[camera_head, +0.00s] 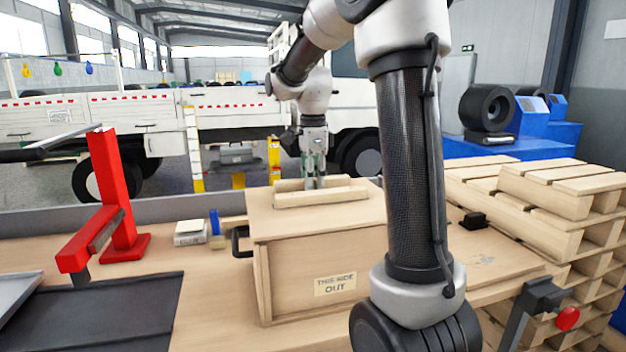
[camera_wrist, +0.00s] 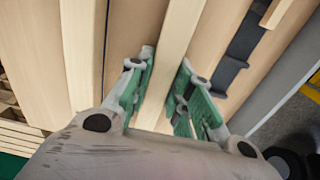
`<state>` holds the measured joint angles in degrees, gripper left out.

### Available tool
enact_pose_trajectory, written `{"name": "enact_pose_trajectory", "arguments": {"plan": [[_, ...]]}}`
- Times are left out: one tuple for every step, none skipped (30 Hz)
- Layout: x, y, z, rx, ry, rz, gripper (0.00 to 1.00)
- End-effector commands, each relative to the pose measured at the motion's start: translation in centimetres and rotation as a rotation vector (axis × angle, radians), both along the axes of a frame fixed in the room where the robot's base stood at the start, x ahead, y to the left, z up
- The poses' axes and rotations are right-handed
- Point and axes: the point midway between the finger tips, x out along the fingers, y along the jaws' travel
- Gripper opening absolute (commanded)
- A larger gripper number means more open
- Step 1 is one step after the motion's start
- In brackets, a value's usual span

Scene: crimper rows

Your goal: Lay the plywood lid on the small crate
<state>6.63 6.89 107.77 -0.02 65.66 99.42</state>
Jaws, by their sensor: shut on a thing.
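The plywood lid (camera_head: 275,222) is a pale flat panel with two raised wooden battens on top. It lies over the top of the small crate (camera_head: 300,272), roughly lined up with its walls. I cannot tell whether any thin gap is left between them. The crate has a "THIS SIDE OUT" label on its front and a black handle (camera_head: 240,243) on its left side. My gripper (camera_head: 314,184) points down at the lid and is shut on a batten. In the wrist view its green-padded fingers (camera_wrist: 168,62) sit either side of that batten (camera_wrist: 178,25).
A red stand (camera_head: 115,200) and a dark mat (camera_head: 95,310) are on the bench at left. A small white box (camera_head: 190,232) and a blue item stand left of the crate. Stacked pallets (camera_head: 560,205) are at right. A red-knobbed clamp (camera_head: 567,318) is at front right.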

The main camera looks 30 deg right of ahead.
Motion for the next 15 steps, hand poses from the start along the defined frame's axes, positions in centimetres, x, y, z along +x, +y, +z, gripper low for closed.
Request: {"name": "enact_pose_trajectory", "arguments": {"plan": [[0.01, 0.00, 0.02, 0.000, -0.001, 0.000, 0.00], [0.01, -0.01, 0.00, 0.000, -0.001, 0.000, 0.00], [0.01, 0.00, -0.04, 0.000, -0.001, 0.000, 0.00], [0.01, 0.00, -0.07, 0.000, -0.001, 0.000, 0.00], [0.01, 0.00, -0.12, 0.000, 0.000, 0.000, 0.00], [0.02, -0.01, -0.19, 0.000, 0.000, 0.000, 0.00], [0.02, -0.01, -0.24, 0.000, -0.001, 0.000, 0.00], [0.02, -0.01, -0.30, 0.000, -0.001, 0.000, 0.00], [0.03, -0.01, -0.37, 0.000, -0.001, 0.000, 0.00], [0.03, -0.01, -0.43, 0.000, -0.001, 0.000, 0.00], [0.04, -0.01, -0.49, 0.000, -0.001, 0.000, 0.00], [0.04, -0.01, -0.57, 0.000, -0.001, 0.000, 0.00], [0.03, -0.01, -0.63, 0.000, -0.001, 0.000, 0.00], [0.03, -0.01, -0.69, 0.000, -0.001, 0.000, 0.00], [0.03, -0.01, -0.73, 0.000, -0.001, 0.000, 0.23]]}}
